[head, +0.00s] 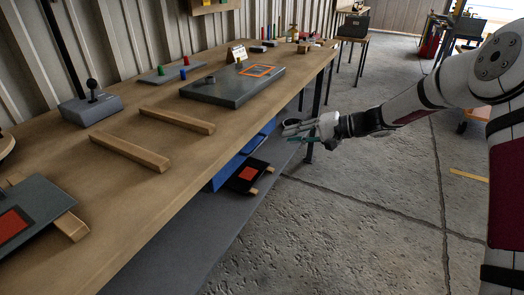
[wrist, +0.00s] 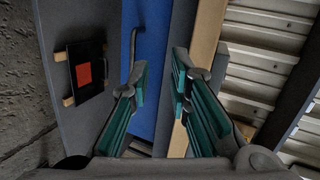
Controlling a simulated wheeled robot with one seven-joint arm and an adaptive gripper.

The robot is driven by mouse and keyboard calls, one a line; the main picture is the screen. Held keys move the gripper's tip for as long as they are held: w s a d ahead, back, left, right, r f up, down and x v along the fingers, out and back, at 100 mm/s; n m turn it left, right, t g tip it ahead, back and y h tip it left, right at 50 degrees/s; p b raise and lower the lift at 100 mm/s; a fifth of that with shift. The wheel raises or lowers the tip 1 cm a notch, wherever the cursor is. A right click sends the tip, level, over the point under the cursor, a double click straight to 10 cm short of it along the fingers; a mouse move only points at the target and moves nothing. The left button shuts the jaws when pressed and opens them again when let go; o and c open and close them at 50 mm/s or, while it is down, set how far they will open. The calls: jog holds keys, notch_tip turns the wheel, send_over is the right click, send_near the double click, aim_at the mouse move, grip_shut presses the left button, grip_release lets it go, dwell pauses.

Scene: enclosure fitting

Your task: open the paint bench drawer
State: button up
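The blue drawer (head: 238,158) sits under the wooden paint bench top (head: 110,165) and appears shut. In the wrist view its blue front (wrist: 155,45) runs down the middle, with a grey bar handle (wrist: 132,60) along its left side. My gripper (head: 291,131) is beside the bench's front edge, near the drawer's far end. In the wrist view my gripper (wrist: 162,72) is open, with teal-padded fingers apart and nothing seen between them. The left finger overlaps the handle's lower end; I cannot tell whether they touch. The handle is not clear in the head view.
A dark panel with a red square (head: 247,174) lies on battens on the grey lower shelf (head: 185,235). On the bench top are a grey enclosure (head: 232,90), wooden battens (head: 130,152) and a joystick box (head: 91,108). The concrete floor (head: 345,215) beside the bench is clear.

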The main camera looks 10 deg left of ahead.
aim_at(260, 143)
jog(key=w+f+m+t+y+b, duration=0.1)
jog(key=w+f+m+t+b, duration=0.15)
jog(key=w+f, duration=0.5)
jog(key=b+x, duration=0.1)
jog(key=x, duration=0.3)
jog(key=b+x, duration=0.1)
jog(key=x, duration=0.3)
jog(key=s+x, duration=0.1)
jog(key=x, duration=0.3)
jog(key=shift+w+a+f+b, duration=0.15)
jog(key=shift+a+f+b, duration=0.25)
jog(key=shift+f, duration=0.1)
jog(key=shift+c, duration=0.3)
grip_shut()
